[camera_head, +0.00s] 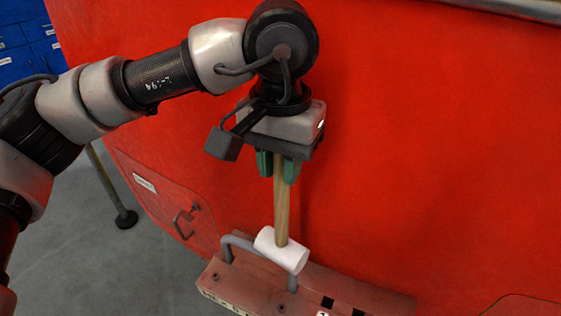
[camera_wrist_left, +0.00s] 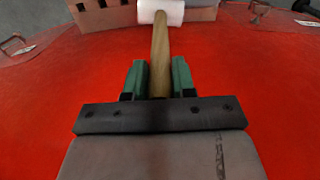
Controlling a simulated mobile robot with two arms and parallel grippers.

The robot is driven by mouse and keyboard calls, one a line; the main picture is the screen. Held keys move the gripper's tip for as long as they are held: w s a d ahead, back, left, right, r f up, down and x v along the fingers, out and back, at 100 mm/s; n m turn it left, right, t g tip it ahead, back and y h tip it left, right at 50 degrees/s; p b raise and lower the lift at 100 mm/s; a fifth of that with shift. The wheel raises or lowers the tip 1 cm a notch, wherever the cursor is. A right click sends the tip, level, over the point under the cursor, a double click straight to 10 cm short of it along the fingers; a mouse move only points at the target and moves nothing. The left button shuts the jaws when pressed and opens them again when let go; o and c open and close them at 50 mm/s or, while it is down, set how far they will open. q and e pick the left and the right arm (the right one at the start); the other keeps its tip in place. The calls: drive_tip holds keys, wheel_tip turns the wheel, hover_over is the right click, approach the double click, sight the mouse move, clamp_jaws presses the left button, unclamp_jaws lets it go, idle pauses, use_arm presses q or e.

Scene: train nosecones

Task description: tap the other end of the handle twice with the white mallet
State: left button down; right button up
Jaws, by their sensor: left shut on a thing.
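My left gripper (camera_head: 278,168) is shut on the wooden shaft of the white mallet (camera_head: 281,250). The mallet hangs head down, its white head at the right end of the grey handle (camera_head: 240,243) in the head view. The head overlaps the handle there; I cannot tell whether they touch. The handle stands on a reddish step (camera_head: 320,285) at the foot of the red nosecone. In the left wrist view, the green fingers of the gripper (camera_wrist_left: 159,80) flank the shaft, and the white mallet head (camera_wrist_left: 163,12) shows at the top edge. My right gripper is not in view.
The red nosecone (camera_head: 420,130) fills most of the view behind the gripper. A hatch with a small latch (camera_head: 183,222) lies left of the step. A post with a black foot (camera_head: 125,219) stands on the grey floor. Blue cabinets (camera_head: 30,40) are at the upper left.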

use_arm(q)
drive_tip(key=shift+f, duration=0.15)
idle(0.4)
drive_tip(key=shift+w+r+p, duration=0.1)
drive_tip(key=shift+r+p, duration=1.65)
drive_tip(key=shift+r, duration=1.3)
